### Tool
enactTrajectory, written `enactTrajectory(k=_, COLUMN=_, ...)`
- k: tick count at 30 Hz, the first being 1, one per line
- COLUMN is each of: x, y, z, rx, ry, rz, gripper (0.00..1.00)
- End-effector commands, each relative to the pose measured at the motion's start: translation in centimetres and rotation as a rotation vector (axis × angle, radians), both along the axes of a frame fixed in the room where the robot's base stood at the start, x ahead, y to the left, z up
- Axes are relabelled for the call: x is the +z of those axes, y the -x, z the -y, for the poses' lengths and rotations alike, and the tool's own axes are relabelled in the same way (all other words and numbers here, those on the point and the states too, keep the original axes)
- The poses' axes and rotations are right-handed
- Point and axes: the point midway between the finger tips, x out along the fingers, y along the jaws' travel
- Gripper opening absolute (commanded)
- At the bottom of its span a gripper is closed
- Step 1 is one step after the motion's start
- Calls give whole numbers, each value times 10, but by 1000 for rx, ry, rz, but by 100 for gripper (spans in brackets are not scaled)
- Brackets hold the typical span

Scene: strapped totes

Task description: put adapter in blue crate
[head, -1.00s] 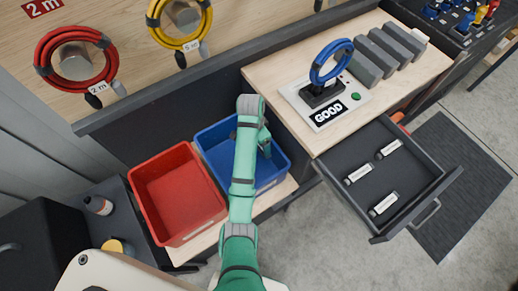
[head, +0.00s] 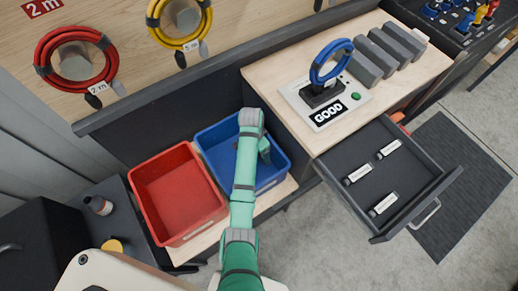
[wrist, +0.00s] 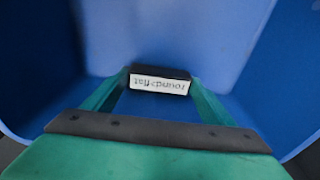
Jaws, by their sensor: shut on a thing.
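The adapter (wrist: 160,81) is a small dark block with a white label, seen upside down in the wrist view. My gripper (wrist: 160,88) is shut on it, one finger on each side. The blue crate (wrist: 285,80) surrounds the adapter and fingers in the wrist view. In the head view the blue crate (head: 275,178) stands beside a red one, and my arm reaches over it. The adapter is hidden there behind my arm. I cannot tell whether the adapter touches the crate floor.
The red crate (head: 178,195) is directly left of the blue one. An open drawer (head: 375,190) to the right holds several labelled pieces. A test device (head: 325,98) reading GOOD with a blue cable coil (head: 331,62) stands on the bench. Coiled cables hang at the upper left.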

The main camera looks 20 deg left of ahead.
Motion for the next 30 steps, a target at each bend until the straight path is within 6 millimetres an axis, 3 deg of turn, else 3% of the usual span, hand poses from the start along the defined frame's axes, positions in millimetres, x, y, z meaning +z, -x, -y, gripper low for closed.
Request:
enactTrajectory(k=14, x=-10, y=0, z=0, rx=0, ry=1, rz=-1, gripper=49)
enactTrajectory(k=15, x=-11, y=0, z=0, rx=0, ry=0, rz=-1, gripper=82)
enactTrajectory(k=17, x=-11, y=0, z=0, rx=0, ry=0, rz=-1, gripper=96)
enactTrajectory(k=30, x=-1, y=-1, z=0, rx=0, ry=-1, rz=2, gripper=96)
